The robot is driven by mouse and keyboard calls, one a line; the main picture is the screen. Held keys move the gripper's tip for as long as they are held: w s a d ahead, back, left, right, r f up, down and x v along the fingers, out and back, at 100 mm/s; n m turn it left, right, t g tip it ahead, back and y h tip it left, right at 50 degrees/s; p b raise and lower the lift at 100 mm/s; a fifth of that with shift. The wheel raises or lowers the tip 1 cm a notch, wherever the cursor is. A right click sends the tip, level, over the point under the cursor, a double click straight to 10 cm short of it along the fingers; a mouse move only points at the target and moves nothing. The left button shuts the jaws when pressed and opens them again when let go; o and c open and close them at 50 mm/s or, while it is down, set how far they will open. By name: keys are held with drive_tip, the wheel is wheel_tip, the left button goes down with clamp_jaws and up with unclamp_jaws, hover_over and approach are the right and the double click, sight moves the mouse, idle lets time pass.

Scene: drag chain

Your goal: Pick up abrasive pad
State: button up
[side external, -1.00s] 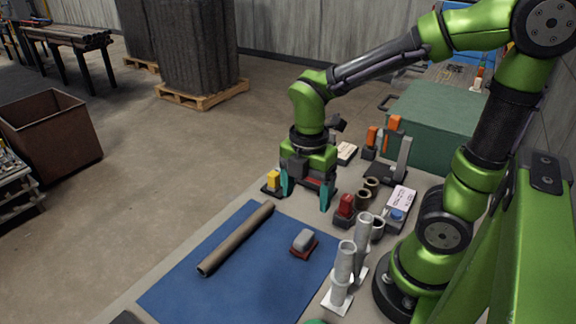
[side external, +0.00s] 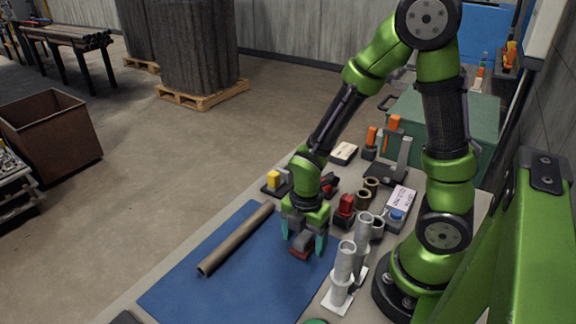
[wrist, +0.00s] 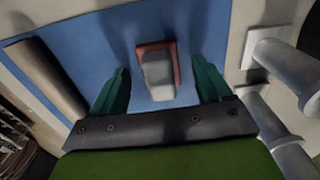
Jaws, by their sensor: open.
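The abrasive pad (wrist: 172,47) appears as a dark red block with a light grey top piece (wrist: 158,77) on the blue mat (wrist: 108,48). In the side external view only the red part (side external: 302,252) shows; my gripper hides the rest. My gripper (side external: 304,245) is over the pad, pointing down, with one teal finger on each side. In the wrist view my gripper (wrist: 160,88) is open, with the pad between and just beyond its fingertips. Gaps show on both sides, and the fingers do not appear to touch it.
A brown tube (side external: 236,239) lies on the mat to the left. Grey upright pipes on white bases (side external: 343,275) stand close to the right of my gripper. A red-topped item (side external: 345,205) and small rings (side external: 367,190) sit behind. The mat's front is clear.

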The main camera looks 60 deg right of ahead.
sight(304, 236)
drive_tip(key=shift+f, duration=0.1)
drive_tip(key=shift+c, duration=0.2)
drive_tip(key=c, duration=1.1)
wheel_tip(304, 236, up, 10)
drive_tip(key=shift+r, duration=0.1)
